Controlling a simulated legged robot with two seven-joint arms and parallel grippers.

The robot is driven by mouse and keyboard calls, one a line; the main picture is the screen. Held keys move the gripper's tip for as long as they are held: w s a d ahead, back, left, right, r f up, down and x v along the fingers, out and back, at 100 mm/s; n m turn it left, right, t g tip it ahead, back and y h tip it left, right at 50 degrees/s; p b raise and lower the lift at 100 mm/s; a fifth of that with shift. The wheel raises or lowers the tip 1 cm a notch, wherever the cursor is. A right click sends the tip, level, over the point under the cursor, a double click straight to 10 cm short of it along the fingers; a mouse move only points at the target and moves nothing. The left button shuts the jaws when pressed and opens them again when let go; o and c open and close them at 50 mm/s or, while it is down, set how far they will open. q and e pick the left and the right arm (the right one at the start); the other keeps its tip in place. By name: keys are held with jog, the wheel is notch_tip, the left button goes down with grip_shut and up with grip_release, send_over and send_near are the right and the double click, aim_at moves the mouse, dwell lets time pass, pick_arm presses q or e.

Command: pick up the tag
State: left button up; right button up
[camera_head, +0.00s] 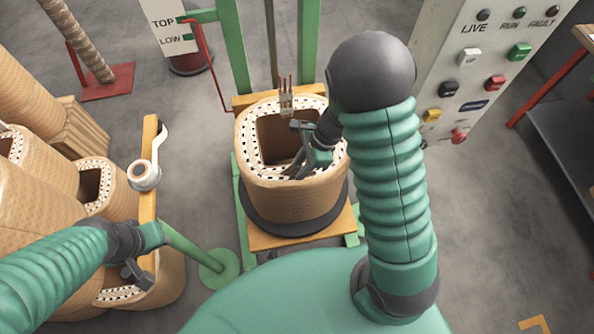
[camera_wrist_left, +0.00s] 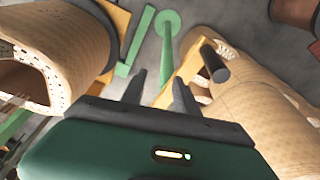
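I cannot make out a tag for certain in either view. My right gripper (camera_head: 298,150) is over the square opening of the middle coil (camera_head: 290,190), near its inner wall. Its dark fingers look spread apart, and I see nothing between them. My left gripper (camera_head: 142,272) is low at the left, beside the wooden beam (camera_head: 148,205). The middle coil also shows at the left of that view (camera_wrist_left: 85,45).
A pale roll (camera_head: 143,175) is at the wooden beam. More coils (camera_head: 35,205) crowd the left. Thin leads (camera_head: 286,95) rise from the middle coil's back rim. A control panel (camera_head: 480,70) stands at the right, and a TOP/LOW sign (camera_head: 168,28) at the back.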

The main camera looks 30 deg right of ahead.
jog(key=shift+s+a+r, duration=0.1)
jog(key=shift+a, duration=0.05)
jog(key=c, duration=0.4)
grip_shut()
jog(key=shift+r, duration=0.15)
